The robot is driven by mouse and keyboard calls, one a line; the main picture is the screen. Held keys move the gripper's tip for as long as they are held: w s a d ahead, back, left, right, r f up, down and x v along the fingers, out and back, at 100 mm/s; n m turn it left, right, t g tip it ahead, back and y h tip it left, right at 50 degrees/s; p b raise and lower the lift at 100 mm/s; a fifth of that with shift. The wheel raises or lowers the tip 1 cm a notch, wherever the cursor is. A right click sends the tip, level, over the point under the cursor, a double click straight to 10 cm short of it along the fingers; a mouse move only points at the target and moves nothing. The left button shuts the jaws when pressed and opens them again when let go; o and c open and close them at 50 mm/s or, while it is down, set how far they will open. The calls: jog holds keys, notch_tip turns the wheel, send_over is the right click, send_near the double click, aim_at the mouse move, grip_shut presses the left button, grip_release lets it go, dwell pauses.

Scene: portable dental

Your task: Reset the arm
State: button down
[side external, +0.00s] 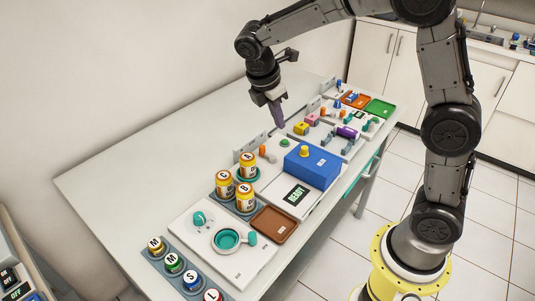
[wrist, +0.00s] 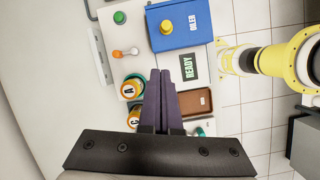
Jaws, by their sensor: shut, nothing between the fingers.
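My gripper (side external: 277,121) hangs above the table, over the far middle part of the row of equipment, pointing down. Its dark purple fingers are together and hold nothing. In the wrist view the gripper (wrist: 160,73) shows with its fingertips side by side, above the area between an amber bottle marked A (wrist: 130,89) and the READY display (wrist: 188,67). Nothing is seen touching the fingers. The fingers and the dark bar of the gripper hide part of the table below them.
A blue box (side external: 313,167) with a yellow knob stands by the READY display. Amber bottles (side external: 246,196), a brown tray (side external: 273,222), a teal ring (side external: 228,240) and lettered jars (side external: 174,262) stand nearer. Coloured blocks (side external: 301,128) and a green tray (side external: 380,107) lie farther back. The table's left side is clear.

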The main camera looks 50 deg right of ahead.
jog(key=s+r+m+t+y, duration=0.2)
jog(key=s+r+m+t, duration=0.15)
jog(key=s+r, duration=0.7)
jog(key=s+a+f+m+t+y, duration=0.1)
jog(key=s+a+f+m, duration=0.1)
jog(key=s+m, duration=0.3)
jog(key=s+a+f+m+t+y, duration=0.1)
jog(key=s+f+m, duration=0.2)
jog(key=s+m, duration=0.3)
jog(key=shift+s+a+f, duration=0.25)
jog(key=shift+s+a, duration=0.15)
jog(key=shift+s, duration=0.3)
jog(key=shift+t, duration=0.25)
